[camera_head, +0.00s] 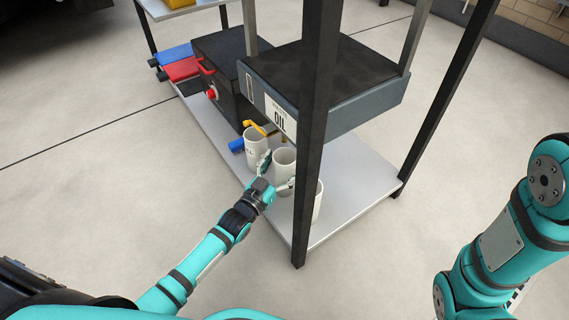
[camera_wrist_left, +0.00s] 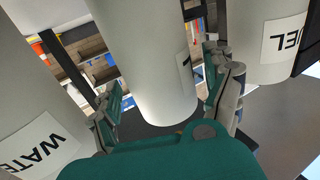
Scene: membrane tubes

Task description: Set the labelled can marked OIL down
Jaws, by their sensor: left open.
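My left gripper (camera_head: 275,174) is open, with its fingers on either side of the middle white can (camera_head: 285,160) on the lower shelf (camera_head: 349,192). In the left wrist view the middle can (camera_wrist_left: 150,55) stands between the two spread fingers (camera_wrist_left: 165,105). Only a sliver of its label shows, so I cannot read it. A box above the cans bears a label (camera_head: 280,117) reading OIL. My right gripper is out of view; only part of that arm shows.
A can marked WATER (camera_wrist_left: 35,145) is at the left in the wrist view, and one marked FUEL (camera_wrist_left: 268,45) at the right. Both are close to my fingers. A dark rack post (camera_head: 312,140) stands before the right can (camera_head: 318,201). The grey box (camera_head: 350,115) overhangs.

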